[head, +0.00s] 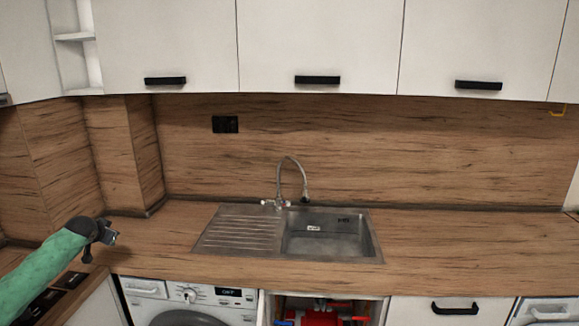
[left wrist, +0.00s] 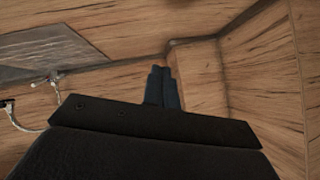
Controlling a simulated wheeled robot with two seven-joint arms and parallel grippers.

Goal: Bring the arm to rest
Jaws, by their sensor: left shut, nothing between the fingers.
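My left arm comes in from the left in the head view, with a green sleeve-like link. Its left gripper (head: 108,236) is over the left part of the oak countertop (head: 160,235), left of the sink. In the left wrist view the left gripper (left wrist: 162,72) has its two dark fingers together, with nothing between them. They point toward the corner where the counter meets the oak splashback. My right gripper is in neither view.
A metal sink (head: 330,235) with a drainboard and a curved faucet (head: 292,165) is set in the counter. White upper cabinets (head: 320,40) hang above. A washing machine (head: 185,300) stands below. Under the sink, an open cabinet shows red items (head: 318,317). Counter right of the sink is clear.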

